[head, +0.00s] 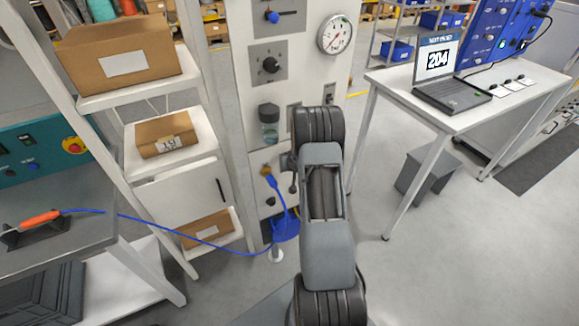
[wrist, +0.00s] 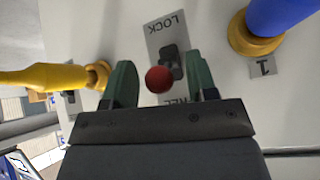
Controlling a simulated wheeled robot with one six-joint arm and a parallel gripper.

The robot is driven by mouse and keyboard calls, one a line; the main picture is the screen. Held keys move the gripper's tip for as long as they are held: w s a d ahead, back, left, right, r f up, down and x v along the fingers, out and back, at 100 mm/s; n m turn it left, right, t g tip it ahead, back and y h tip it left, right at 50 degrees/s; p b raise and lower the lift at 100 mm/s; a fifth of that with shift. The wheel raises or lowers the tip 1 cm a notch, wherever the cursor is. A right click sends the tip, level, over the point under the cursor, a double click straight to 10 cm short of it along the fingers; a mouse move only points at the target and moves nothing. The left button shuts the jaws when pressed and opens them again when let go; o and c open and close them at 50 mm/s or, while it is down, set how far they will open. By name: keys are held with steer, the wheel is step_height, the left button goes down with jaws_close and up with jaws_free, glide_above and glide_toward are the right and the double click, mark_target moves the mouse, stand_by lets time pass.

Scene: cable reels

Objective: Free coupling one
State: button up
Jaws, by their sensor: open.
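In the wrist view, my gripper (wrist: 157,74) is open, with one green finger on each side of a red ball knob (wrist: 158,79). The knob is on a dark lever on a grey plate (wrist: 158,40) marked LOCK at one end; the marking at the other end is partly hidden by the gripper. I cannot tell whether a finger touches the knob. A blue coupling (wrist: 282,22) with a brass collar (wrist: 242,34) is at upper right, beside a label 1 (wrist: 263,67). In the head view my arm hides the gripper and the lever.
A shelf with boxes (head: 118,62) stands left of the white panel (head: 310,70). A laptop table (head: 455,115) stands right.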

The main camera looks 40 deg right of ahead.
steer(key=v, duration=1.3)
steer(key=shift+s+r, duration=0.25)
steer(key=shift+s, duration=0.05)
steer(key=shift+a, duration=0.1)
